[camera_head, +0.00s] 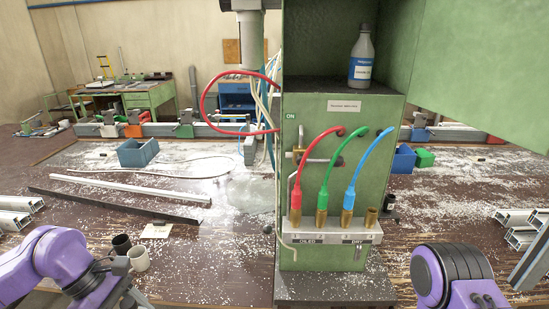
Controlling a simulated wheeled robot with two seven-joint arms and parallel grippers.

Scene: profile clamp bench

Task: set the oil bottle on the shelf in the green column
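The oil bottle (361,58) is grey-white with a blue and white label. It stands upright at the right side of the open shelf compartment (318,83) in the green column (390,125). No gripper is near it. My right arm shows only as a purple and dark joint at the lower right. The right gripper is out of view.
Red, green and blue hoses (326,165) arch from the column front to brass fittings on a ledge (330,232). A green panel (487,60) hangs at the upper right. Metal profiles (130,188) lie on the bench.

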